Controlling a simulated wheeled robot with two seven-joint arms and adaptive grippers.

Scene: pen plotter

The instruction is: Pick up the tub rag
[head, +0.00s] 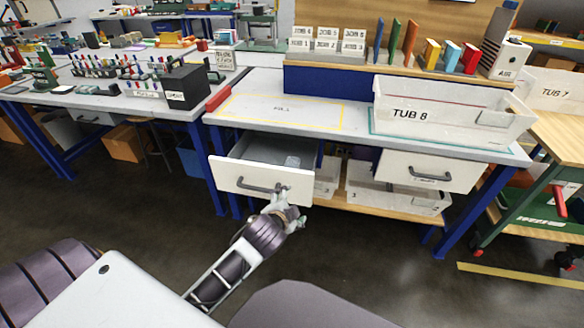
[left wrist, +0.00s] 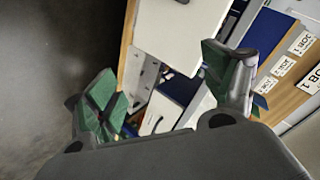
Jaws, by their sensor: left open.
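No cloth that I can clearly call the tub rag shows. A small pale item (head: 292,161) lies toward the right inside the pulled-out left drawer (head: 235,175), too small to identify. My left gripper (head: 290,208) is open and appears empty, in front of the drawer's lower right part near its handle (head: 262,187); I cannot tell if it touches. In the left wrist view my left gripper (left wrist: 165,85) has its green-padded fingers wide apart, with white and blue furniture beyond. A white tub marked TUB 8 (head: 405,115) stands on the bench. My right gripper is not in view.
The bench top (head: 280,112) is clear left of the tub. The right drawer (head: 430,170) is beside the open one. White bins (head: 395,190) sit on a low shelf. A cluttered bench stands left, a green-framed table (head: 535,222) right. The foreground floor is open.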

